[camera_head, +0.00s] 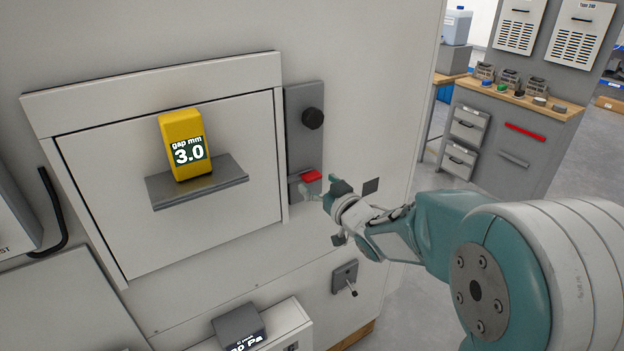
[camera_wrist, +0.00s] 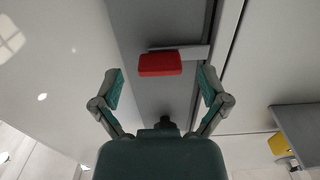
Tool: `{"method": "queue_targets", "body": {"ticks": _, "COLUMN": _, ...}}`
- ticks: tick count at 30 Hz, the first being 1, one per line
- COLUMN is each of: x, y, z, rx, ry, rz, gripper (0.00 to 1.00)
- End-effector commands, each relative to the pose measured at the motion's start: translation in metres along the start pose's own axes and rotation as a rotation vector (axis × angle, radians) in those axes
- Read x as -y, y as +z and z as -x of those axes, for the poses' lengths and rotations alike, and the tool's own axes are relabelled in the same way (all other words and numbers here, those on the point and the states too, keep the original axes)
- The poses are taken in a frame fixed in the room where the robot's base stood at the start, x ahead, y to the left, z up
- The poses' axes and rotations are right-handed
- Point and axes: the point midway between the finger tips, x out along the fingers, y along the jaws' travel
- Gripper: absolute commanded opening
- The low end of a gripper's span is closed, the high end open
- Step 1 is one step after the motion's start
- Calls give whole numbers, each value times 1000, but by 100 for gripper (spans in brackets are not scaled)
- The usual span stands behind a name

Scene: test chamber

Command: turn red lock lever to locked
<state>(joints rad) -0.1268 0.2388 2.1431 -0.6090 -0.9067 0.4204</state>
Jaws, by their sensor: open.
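The red lock lever (camera_head: 311,176) sits low on a grey vertical plate (camera_head: 303,150) beside the right edge of the cabinet door. In the wrist view the red lever (camera_wrist: 160,64) lies ahead of my gripper (camera_wrist: 160,80), between the lines of its two spread fingers. A grey bar shows beside and behind the red block. My gripper (camera_head: 322,186) is open and empty, close to the lever in the head view. I see no clear contact between fingers and lever. Part of the plate's lower end is hidden by my gripper.
A yellow gauge (camera_head: 184,146) reading "gap mm 3.0" stands on a grey ledge (camera_head: 197,183) on the door. A small toggle plate (camera_head: 345,277) is below my gripper. A workbench (camera_head: 512,125) stands at the back right.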

Motion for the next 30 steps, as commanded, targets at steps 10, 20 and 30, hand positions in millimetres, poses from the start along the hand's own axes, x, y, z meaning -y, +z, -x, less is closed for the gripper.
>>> {"method": "queue_targets", "body": {"ticks": 10, "x": 0, "y": 1, "z": 71, "rx": 1, "ry": 3, "rz": 0, "gripper": 94}}
{"method": "queue_targets", "body": {"ticks": 20, "x": 0, "y": 2, "z": 93, "rx": 3, "ry": 0, "rz": 0, "gripper": 94}}
{"method": "queue_targets", "body": {"ticks": 30, "x": 0, "y": 2, "z": 93, "rx": 4, "ry": 3, "rz": 1, "gripper": 94}}
